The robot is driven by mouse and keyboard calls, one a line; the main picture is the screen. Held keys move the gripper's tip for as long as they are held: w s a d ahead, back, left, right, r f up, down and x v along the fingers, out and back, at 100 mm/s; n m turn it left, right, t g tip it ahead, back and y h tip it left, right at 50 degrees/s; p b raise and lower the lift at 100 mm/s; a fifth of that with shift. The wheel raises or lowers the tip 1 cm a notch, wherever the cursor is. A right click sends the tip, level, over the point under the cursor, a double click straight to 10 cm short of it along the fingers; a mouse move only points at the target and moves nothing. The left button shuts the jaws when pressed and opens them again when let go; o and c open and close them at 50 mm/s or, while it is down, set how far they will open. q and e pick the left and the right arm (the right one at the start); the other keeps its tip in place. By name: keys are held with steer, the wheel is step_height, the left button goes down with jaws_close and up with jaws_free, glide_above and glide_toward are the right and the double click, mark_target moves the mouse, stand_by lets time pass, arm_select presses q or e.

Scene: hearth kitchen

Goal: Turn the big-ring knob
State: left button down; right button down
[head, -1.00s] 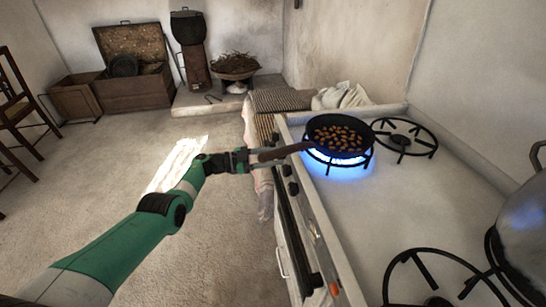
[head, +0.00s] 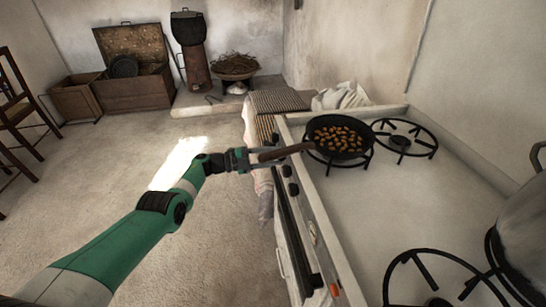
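A dark frying pan (head: 340,136) sits on the back-left burner (head: 346,165) of the stove with several brown nuts in it. No flame shows under it. Its brown handle (head: 285,152) points left past the stove's front edge. My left gripper (head: 254,158) is at the handle's end and appears shut on it. Dark knobs line the stove's front panel, one (head: 287,170) just below the handle and another (head: 293,188) nearer the camera. I cannot tell which is the big-ring knob. My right gripper is not in view.
Bare burners stand at the back right (head: 404,140) and near front (head: 440,280). A metal pot (head: 525,225) is at the right edge. Cloths (head: 340,97) lie beyond the stove. The floor left of the stove is clear.

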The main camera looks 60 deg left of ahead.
arm_select(q)
steer(key=shift+m, duration=0.5)
steer(key=shift+c, duration=1.8)
jaws_free()
steer(key=shift+s, duration=0.1)
steer(key=p+v, duration=0.4)
steer(key=v, duration=0.7)
steer(key=shift+s, duration=0.25)
